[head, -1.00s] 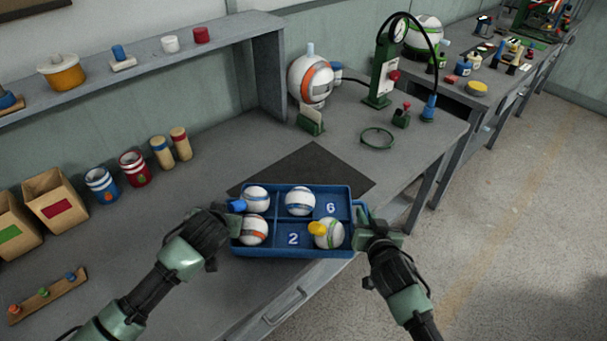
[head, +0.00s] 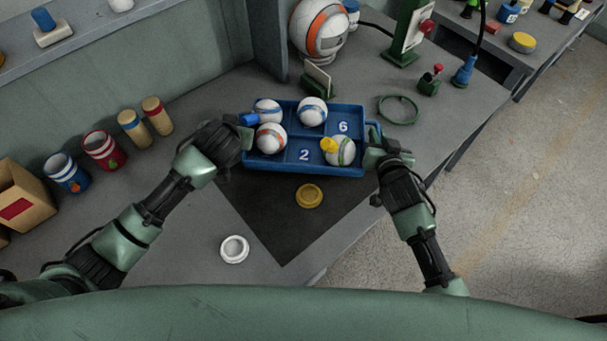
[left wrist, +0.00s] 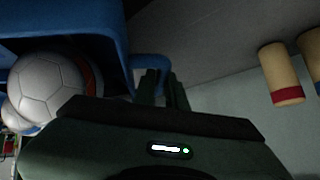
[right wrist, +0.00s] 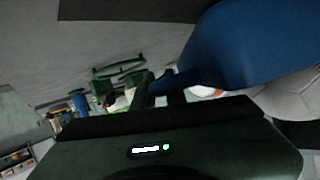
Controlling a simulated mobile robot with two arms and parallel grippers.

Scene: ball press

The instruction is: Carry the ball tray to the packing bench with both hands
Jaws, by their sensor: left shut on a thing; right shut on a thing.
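The blue ball tray (head: 304,172) is level in the head view, over the far part of a dark mat. Whether it touches the bench or hangs above it, I cannot tell. Several striped balls sit in it; compartments marked 2 (head: 304,155) and 6 (head: 343,127) are empty. A yellow piece (head: 329,145) sits on the green-striped ball (head: 343,152). My left gripper (head: 242,136) is shut on the left handle, which shows in the left wrist view (left wrist: 150,62). My right gripper (head: 373,147) is shut on the right handle, also in the right wrist view (right wrist: 175,82).
Open floor (head: 500,220) lies to the right.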

